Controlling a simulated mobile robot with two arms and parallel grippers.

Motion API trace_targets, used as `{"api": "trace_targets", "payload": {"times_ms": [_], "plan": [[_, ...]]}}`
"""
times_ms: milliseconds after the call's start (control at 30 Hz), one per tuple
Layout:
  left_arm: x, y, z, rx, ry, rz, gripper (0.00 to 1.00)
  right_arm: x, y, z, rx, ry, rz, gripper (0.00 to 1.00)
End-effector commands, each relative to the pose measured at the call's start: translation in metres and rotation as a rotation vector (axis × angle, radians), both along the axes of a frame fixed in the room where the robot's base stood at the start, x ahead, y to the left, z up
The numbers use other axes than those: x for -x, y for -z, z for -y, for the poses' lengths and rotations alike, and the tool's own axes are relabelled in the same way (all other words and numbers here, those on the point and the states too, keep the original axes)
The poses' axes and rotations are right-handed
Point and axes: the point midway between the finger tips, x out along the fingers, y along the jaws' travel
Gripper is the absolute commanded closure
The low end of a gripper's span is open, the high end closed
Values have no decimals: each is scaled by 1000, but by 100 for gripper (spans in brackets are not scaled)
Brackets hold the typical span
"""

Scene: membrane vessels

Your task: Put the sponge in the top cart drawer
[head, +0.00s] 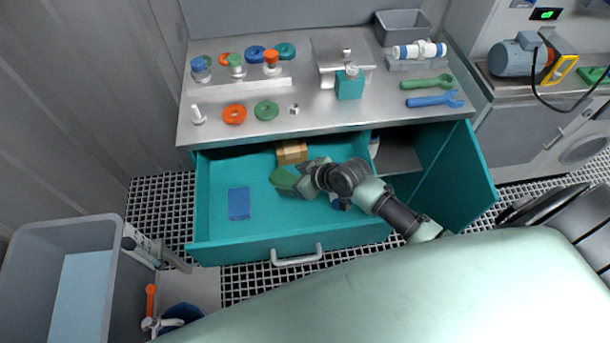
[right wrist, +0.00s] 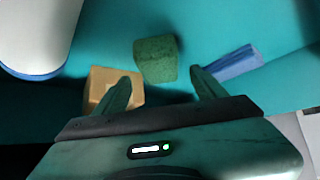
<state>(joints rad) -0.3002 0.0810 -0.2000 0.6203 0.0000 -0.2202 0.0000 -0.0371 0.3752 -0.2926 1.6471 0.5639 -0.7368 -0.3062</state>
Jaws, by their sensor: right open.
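The top cart drawer (head: 222,236) is pulled open below the worktop. A green block (head: 283,180), which looks like the sponge, lies on the drawer floor. In the right wrist view the green block (right wrist: 156,59) is just beyond the fingertips, roughly between them. My right gripper (head: 302,177) is inside the drawer, open and empty, its fingers pointing at the block. In the right wrist view its two fingers (right wrist: 160,88) are spread apart. The gripper partly hides the block in the head view. My left gripper is not in view.
A tan block (head: 291,152) sits at the drawer's back, close to one finger in the wrist view. A blue block (head: 239,203) lies left. A white, blue-edged object (right wrist: 38,35) shows nearby. An open cupboard door (head: 460,180) stands right; a grey bin (head: 110,270) stands left.

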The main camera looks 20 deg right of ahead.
Motion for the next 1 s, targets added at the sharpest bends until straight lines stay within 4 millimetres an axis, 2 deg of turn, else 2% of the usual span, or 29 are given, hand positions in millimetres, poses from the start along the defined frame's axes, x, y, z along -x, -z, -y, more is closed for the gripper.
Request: {"api": "trace_targets", "payload": {"times_ms": [200,400,833,933,1000], "plan": [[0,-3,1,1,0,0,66,30,-34,17,3,-1,0,29],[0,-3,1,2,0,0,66,46,-52,26,1,-1,0,29],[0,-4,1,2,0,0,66,50,-58,27,0,0,0,29],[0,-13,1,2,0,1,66,51,-66,27,0,0,-3,29],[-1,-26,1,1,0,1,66,53,-79,25,2,1,-7,29]]}}
